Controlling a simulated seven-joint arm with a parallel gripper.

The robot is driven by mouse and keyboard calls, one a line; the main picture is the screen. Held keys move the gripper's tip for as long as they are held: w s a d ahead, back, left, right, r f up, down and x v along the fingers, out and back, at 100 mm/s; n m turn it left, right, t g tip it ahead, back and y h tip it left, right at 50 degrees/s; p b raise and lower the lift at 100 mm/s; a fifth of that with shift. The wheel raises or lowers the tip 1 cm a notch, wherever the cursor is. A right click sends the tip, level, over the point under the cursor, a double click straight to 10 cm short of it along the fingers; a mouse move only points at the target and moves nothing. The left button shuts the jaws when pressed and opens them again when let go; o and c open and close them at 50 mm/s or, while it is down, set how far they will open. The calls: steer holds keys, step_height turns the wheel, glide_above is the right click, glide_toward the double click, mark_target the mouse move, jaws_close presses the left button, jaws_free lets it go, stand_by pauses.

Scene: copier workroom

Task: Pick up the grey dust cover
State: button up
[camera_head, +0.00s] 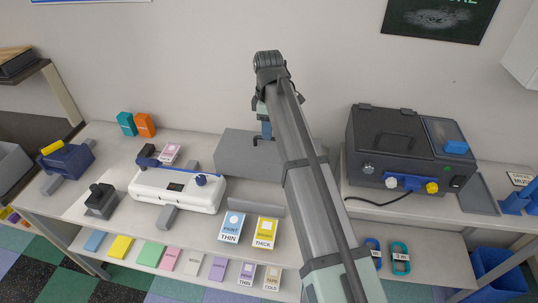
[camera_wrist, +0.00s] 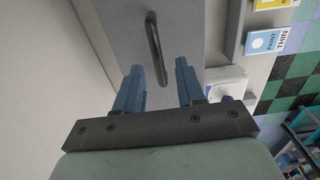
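The grey dust cover (camera_head: 235,152) is a long grey box shape on the table against the wall, partly hidden behind my arm. In the wrist view its grey face (camera_wrist: 193,30) carries a dark bar handle (camera_wrist: 154,42). My gripper (camera_head: 266,132) is above the cover, near its handle. In the wrist view my gripper (camera_wrist: 159,75) is open, with two blue fingers apart and nothing held. The handle lies ahead of the gap between the fingers, its near end close to the fingertip line. I cannot tell whether anything touches.
A white laminator-like machine (camera_head: 170,192) stands left of the cover. A dark machine (camera_head: 400,140) with a cable stands to the right. Blue (camera_head: 232,225) and yellow (camera_head: 265,231) packs lie in front. The wall is close behind. Small coloured packs line the lower shelf.

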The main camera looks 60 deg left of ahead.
mark_target(269, 156)
steer(key=shift+w+f, duration=0.15)
steer(key=shift+f, duration=2.4)
steer(key=shift+c, duration=0.5)
jaws_close()
